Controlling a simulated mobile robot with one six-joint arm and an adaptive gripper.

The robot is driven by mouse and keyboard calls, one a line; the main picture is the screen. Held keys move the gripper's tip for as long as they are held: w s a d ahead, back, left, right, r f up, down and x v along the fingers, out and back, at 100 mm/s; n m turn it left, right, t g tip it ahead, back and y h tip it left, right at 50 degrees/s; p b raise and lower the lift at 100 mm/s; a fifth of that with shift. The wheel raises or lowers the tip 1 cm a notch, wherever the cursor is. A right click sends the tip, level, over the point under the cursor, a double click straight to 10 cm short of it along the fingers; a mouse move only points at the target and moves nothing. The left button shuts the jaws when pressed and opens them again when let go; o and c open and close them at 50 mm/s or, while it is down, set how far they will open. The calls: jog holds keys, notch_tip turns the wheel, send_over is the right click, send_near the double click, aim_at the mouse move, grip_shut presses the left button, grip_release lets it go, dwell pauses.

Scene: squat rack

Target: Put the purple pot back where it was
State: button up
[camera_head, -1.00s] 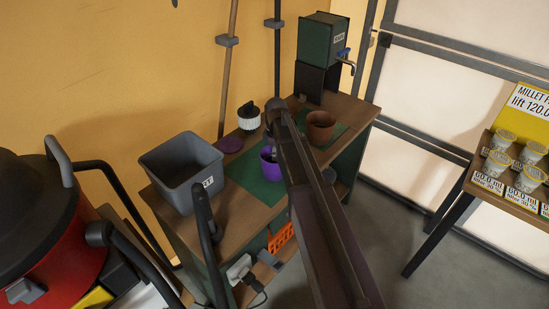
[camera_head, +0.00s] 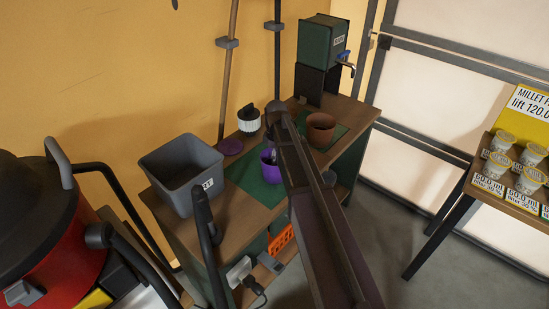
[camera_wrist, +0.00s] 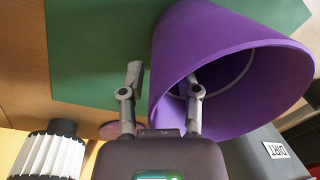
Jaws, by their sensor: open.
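The purple pot (camera_head: 271,174) stands on the green mat (camera_head: 247,177) on the bench, partly hidden behind my arm in the head view. In the wrist view the purple pot (camera_wrist: 230,55) fills the upper right, with its open mouth toward my gripper (camera_wrist: 163,77). My gripper is open, with one finger inside the mouth and the other outside, so the pot's wall lies between them. I cannot tell whether either finger touches it. A flat purple disc (camera_head: 230,146) lies on the bench near the wall; a bit of it shows in the wrist view (camera_wrist: 109,130).
A grey bin (camera_head: 178,172) labelled DIRT stands left of the pot. A brown pot (camera_head: 320,129) is on the mat's right part, near a green tank with a tap (camera_head: 327,42). A red vacuum (camera_head: 45,235) stands far left.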

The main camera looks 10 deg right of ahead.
jog(key=shift+r, duration=0.15)
notch_tip(320, 180, up, 12)
jog(key=w+p, duration=0.1)
jog(key=p, duration=1.1)
jog(key=shift+d, duration=0.25)
dwell(0.5)
jog(key=s+a+m+t, duration=0.1)
jog(key=s+m, duration=1.2)
jog(key=s, duration=0.7)
jog(key=shift+s+a, duration=0.3)
jog(key=shift+s, duration=0.1)
